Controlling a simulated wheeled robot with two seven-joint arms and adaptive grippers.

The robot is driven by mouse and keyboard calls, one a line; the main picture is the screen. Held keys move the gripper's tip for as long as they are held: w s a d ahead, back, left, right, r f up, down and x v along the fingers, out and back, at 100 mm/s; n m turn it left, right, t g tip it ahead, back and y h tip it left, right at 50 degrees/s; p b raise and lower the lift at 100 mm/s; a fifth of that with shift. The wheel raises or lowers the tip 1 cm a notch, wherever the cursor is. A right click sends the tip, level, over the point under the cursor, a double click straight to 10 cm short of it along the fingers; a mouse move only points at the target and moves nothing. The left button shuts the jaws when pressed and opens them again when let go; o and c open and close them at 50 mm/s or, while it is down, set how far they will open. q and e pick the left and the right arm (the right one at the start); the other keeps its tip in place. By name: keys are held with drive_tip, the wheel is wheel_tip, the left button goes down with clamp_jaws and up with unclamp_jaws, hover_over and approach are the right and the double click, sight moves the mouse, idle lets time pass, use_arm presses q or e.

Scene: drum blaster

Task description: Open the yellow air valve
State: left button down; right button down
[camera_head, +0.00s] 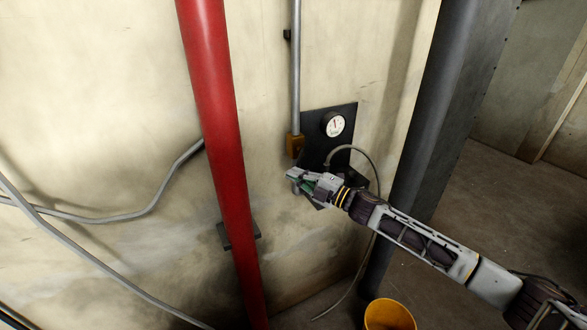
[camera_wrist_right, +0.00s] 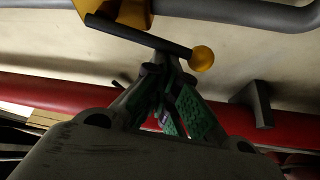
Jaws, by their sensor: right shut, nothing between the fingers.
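The yellow air valve (camera_head: 295,144) sits on a grey vertical pipe against the wall, beside a black plate. In the right wrist view its yellow body (camera_wrist_right: 134,12) is at the top, and a dark lever (camera_wrist_right: 140,36) runs from it to a yellow ball knob (camera_wrist_right: 201,58). My right gripper (camera_head: 292,177) is just below the valve in the head view. In the wrist view the gripper's green-padded fingers (camera_wrist_right: 166,78) are shut and empty, with their tips close to the lever near its knob end. I cannot tell whether they touch it. My left gripper is not in view.
A round gauge (camera_head: 333,124) is on the black plate (camera_head: 316,153), with a hose (camera_head: 374,163) curving down beside it. A thick red pipe (camera_head: 216,110) stands to the left and a dark column (camera_head: 440,100) to the right. A yellow bucket (camera_head: 388,315) is below.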

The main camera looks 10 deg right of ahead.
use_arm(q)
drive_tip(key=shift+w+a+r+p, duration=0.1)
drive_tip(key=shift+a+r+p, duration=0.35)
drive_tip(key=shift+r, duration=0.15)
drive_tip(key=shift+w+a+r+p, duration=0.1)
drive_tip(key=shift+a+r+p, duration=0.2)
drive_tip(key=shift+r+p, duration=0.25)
use_arm(e)
drive_tip(key=shift+w+d+f+n+g+h, duration=0.15)
drive_tip(key=shift+d+f+n+h, duration=0.05)
drive_tip(key=shift+d+n, duration=0.2)
drive_tip(key=shift+w+d+f+n+g+h, duration=0.15)
drive_tip(key=shift+d+n+h, duration=0.05)
drive_tip(key=shift+d+n, duration=0.2)
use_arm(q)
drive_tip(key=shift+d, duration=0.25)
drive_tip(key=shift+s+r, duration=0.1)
use_arm(e)
drive_tip(key=shift+f, duration=0.1)
